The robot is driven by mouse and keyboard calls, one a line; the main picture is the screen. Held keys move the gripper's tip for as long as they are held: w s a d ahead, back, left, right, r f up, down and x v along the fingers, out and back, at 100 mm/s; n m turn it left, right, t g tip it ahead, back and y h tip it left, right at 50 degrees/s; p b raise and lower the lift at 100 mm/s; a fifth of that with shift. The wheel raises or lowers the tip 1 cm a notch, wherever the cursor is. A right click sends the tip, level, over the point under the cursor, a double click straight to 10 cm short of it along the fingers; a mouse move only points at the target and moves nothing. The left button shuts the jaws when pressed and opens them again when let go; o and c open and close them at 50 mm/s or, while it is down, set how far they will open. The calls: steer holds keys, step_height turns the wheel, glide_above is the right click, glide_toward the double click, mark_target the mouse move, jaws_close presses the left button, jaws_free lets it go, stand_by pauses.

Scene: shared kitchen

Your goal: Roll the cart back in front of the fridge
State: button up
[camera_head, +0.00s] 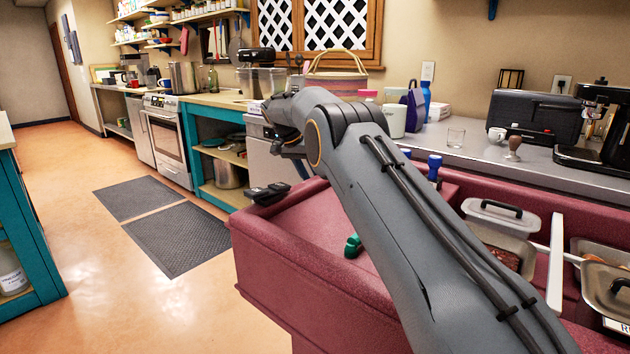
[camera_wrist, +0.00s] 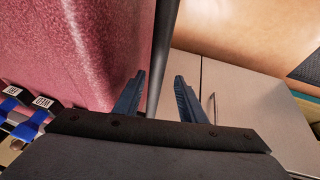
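The maroon cart (camera_head: 290,255) stands in front of me, beside the steel counter, with lidded pans in its right part. Its maroon side also fills the left of the wrist view (camera_wrist: 75,50). A dark bar (camera_wrist: 164,50) runs along that side and passes between the fingertips of my gripper (camera_wrist: 158,95). The fingers are apart, with a visible gap between the bar and the right finger. I cannot tell whether the left finger touches the bar. In the head view my arm reaches over the cart and the fingertips are hidden. I see no fridge in either view.
Dark floor mats (camera_head: 180,238) lie on the open orange floor left of the cart. A teal island (camera_head: 32,235) stands at the far left. The steel counter (camera_head: 475,155) runs behind the cart, with a stove (camera_head: 168,135) farther back.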

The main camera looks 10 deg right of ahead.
steer(key=v, duration=0.7)
steer(key=shift+r, duration=0.35)
steer(key=shift+a, duration=0.15)
